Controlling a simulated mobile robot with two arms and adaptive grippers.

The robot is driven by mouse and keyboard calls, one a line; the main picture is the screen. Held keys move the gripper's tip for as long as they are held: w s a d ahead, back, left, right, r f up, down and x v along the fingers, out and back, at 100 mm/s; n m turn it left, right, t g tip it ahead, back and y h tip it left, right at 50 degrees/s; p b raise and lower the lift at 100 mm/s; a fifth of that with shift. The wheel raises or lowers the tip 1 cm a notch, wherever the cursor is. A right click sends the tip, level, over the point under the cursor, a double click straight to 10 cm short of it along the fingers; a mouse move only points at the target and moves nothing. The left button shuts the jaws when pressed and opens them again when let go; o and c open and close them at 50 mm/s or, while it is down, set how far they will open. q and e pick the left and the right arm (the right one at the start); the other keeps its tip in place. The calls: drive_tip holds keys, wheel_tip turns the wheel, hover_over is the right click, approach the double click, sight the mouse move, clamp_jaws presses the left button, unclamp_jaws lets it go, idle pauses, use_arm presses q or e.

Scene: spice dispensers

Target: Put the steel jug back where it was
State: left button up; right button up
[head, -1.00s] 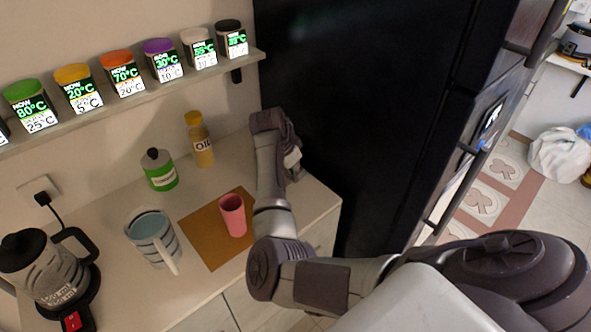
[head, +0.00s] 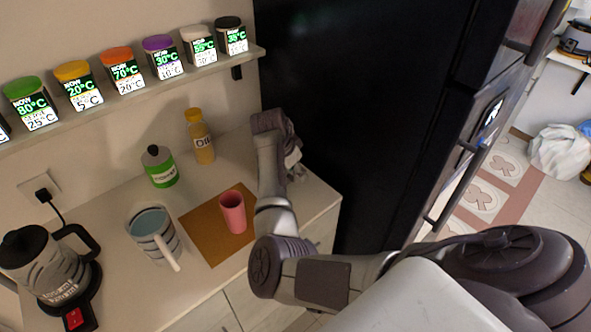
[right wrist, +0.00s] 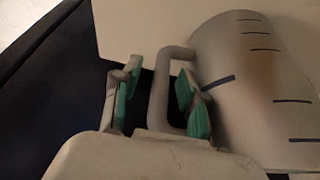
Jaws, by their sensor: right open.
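The steel jug (right wrist: 240,85) fills the right side of the right wrist view, a grey body with dark measuring marks. Its handle (right wrist: 158,95) stands between the two green-padded fingers of my right gripper (right wrist: 160,98), which is open around it. In the head view my right arm reaches over the counter's far right end, beside the dark fridge. The jug cannot be made out there behind my wrist. My left gripper is not in view.
On the counter (head: 110,205) stand a striped mug (head: 155,240), a pink cup (head: 232,212) on a brown mat (head: 208,240), a green bottle (head: 160,168), an oil bottle (head: 200,140) and a kettle (head: 45,265). Several spice dispensers line the shelf (head: 150,95). The dark fridge (head: 370,100) borders the counter.

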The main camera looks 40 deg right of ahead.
drive_tip(key=shift+a+r, duration=0.2)
drive_tip(key=shift+r, duration=0.25)
drive_tip(key=b+v, duration=0.3)
drive_tip(key=v, duration=0.8)
